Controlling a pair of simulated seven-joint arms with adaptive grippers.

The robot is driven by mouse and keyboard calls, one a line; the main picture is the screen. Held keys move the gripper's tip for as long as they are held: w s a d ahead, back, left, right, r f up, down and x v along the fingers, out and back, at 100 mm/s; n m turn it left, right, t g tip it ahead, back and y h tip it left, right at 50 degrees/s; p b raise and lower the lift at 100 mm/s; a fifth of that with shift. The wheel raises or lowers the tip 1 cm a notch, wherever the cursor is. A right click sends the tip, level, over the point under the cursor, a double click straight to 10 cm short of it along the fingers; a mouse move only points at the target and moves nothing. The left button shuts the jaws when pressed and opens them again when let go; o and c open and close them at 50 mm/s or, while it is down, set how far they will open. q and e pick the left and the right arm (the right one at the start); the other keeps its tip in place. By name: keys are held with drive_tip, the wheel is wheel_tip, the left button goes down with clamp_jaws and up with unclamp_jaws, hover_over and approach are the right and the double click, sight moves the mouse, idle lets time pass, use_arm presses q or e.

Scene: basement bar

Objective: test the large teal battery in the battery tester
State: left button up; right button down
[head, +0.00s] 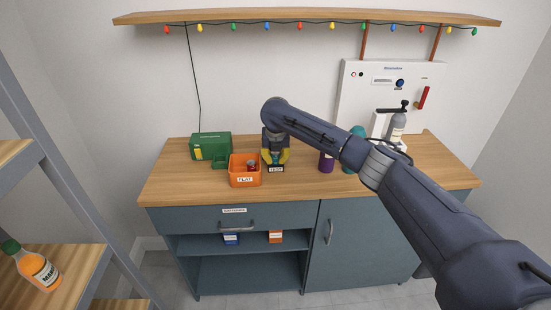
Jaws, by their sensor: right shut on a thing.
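My right gripper (275,154) reaches down over the counter at the battery tester, whose dark front carries a TEST label (276,169). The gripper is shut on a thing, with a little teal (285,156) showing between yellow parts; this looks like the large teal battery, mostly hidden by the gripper. I cannot tell whether the battery touches the tester's contacts. My left gripper is not in view.
An orange bin (245,181) marked FLAT, with a small item inside, stands just left of the tester. A green box (211,143) is behind it. A purple cylinder (326,163) stands right of the tester, near my right arm. The counter's front left (180,185) is clear.

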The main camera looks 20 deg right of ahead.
drive_tip(key=shift+s+f, duration=0.2)
drive_tip(key=shift+f, duration=0.4)
drive_tip(key=c, duration=1.2)
unclamp_jaws()
drive_tip(key=shift+c, duration=0.2)
drive_tip(key=shift+r, duration=0.1)
drive_tip(key=d+v, duration=0.1)
drive_tip(key=v, duration=1.1)
drive_tip(key=shift+w+a+r, duration=0.25)
drive_tip(key=shift+a+r, duration=0.15)
